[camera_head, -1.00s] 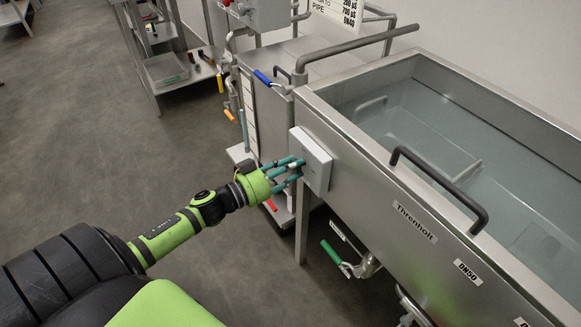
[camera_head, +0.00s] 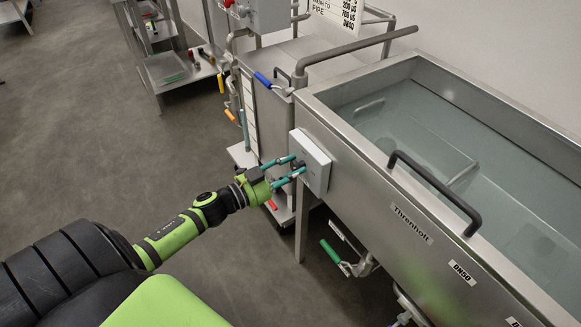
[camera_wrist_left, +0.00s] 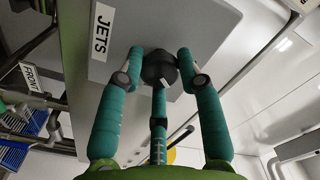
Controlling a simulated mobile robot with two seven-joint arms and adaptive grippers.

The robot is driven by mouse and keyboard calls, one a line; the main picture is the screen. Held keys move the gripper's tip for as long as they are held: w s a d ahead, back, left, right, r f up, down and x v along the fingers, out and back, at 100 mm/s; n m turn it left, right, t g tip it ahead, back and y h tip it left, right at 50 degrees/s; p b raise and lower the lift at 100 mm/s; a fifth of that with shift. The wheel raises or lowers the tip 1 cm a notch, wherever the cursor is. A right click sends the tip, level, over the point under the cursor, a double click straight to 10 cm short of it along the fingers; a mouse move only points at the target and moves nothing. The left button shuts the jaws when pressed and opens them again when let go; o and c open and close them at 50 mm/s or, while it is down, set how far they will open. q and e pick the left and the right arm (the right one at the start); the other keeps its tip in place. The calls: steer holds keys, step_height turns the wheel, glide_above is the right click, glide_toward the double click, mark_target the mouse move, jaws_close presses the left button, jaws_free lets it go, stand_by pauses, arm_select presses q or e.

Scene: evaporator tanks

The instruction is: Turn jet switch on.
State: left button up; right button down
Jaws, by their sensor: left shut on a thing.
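The jet switch is a round black knob (camera_wrist_left: 158,67) on a pale grey box in the left wrist view, beside a white label reading JETS (camera_wrist_left: 103,33). In the head view the fingers mostly hide the knob. My right gripper is not in view.
The open steel tank (camera_head: 425,222) holds clear liquid and has a black handle (camera_head: 437,190) on its rim. A green-handled valve (camera_head: 331,251) sits below it. A blue-handled valve (camera_head: 263,78) and pipes stand behind the box. Floor to the left is free.

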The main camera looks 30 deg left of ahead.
arm_select(q)
steer(key=shift+m, duration=1)
steer(key=m, duration=0.2)
steer(key=shift+m, duration=0.3)
steer(key=m, duration=0.4)
steer(key=shift+b, duration=0.35)
steer(key=shift+m, duration=0.7)
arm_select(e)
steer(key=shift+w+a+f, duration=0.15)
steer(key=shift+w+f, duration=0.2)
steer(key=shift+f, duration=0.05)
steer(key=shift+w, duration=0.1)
arm_select(q)
steer(key=o, duration=1.2)
steer(key=shift+c, duration=0.2)
steer(key=shift+s, duration=0.1)
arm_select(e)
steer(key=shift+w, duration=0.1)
